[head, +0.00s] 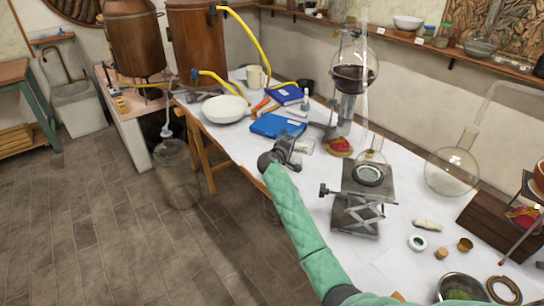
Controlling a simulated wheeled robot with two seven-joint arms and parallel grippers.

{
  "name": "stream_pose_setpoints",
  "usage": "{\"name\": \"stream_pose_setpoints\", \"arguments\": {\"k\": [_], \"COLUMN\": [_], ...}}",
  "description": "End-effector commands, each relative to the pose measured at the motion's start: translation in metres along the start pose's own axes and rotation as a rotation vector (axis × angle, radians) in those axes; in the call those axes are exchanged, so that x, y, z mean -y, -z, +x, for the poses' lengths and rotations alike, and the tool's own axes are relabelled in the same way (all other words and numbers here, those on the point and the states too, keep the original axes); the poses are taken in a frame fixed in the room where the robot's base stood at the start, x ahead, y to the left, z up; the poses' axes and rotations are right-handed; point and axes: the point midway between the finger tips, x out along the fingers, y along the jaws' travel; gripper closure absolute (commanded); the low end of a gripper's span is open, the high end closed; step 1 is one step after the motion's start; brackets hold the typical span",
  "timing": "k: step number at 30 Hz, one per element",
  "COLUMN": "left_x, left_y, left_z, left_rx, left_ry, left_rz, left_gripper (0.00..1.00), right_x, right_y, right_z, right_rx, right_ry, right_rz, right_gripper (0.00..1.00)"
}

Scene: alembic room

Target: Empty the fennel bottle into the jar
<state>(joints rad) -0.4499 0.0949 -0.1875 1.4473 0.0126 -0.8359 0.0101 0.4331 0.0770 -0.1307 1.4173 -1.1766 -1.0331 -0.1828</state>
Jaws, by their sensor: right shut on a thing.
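My right gripper (285,156) is at the end of the green-sleeved arm, over the front edge of the white-covered table. It is shut on a small clear glass bottle (304,146), which looks tilted onto its side. I cannot read a label on it or tell its contents, so I cannot confirm it is the fennel bottle. A large clear glass jar (176,172) stands on the floor to the left, below a hanging glass tube. I cannot tell whether it is the task's jar. My left gripper is not in view.
The table (215,140) holds a white bowl (225,109), blue books (278,126), a lab jack (357,205) and a round flask (452,171). Glassware on a stand (354,75) rises behind the gripper. Open floor (130,240) lies to the left.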

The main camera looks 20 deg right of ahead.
Motion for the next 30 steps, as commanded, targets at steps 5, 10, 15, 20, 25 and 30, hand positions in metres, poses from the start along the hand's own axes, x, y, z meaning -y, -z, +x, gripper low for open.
{"name": "stream_pose_setpoints", "arguments": {"k": [5,10,15,20,25,30], "left_x": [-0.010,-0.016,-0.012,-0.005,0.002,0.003], "left_y": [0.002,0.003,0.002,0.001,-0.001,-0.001], "left_z": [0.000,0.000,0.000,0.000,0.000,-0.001], "left_rx": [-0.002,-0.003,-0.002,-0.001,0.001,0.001], "left_ry": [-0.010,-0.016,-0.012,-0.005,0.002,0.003], "left_rz": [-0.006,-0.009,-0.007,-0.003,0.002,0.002], "left_gripper": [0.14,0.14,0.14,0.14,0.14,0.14], "right_x": [-0.002,-0.002,-0.002,-0.002,-0.003,-0.004], "right_y": [0.000,0.000,0.000,0.001,0.001,0.001], "right_z": [0.000,0.000,0.000,0.000,0.000,0.000], "right_rx": [0.000,0.000,-0.001,-0.001,-0.001,-0.001], "right_ry": [-0.004,-0.004,-0.005,-0.010,-0.016,-0.022], "right_rz": [-0.005,-0.005,-0.007,-0.017,-0.029,-0.040], "right_gripper": [0.75,0.75,0.75,0.75,0.75,0.75]}}
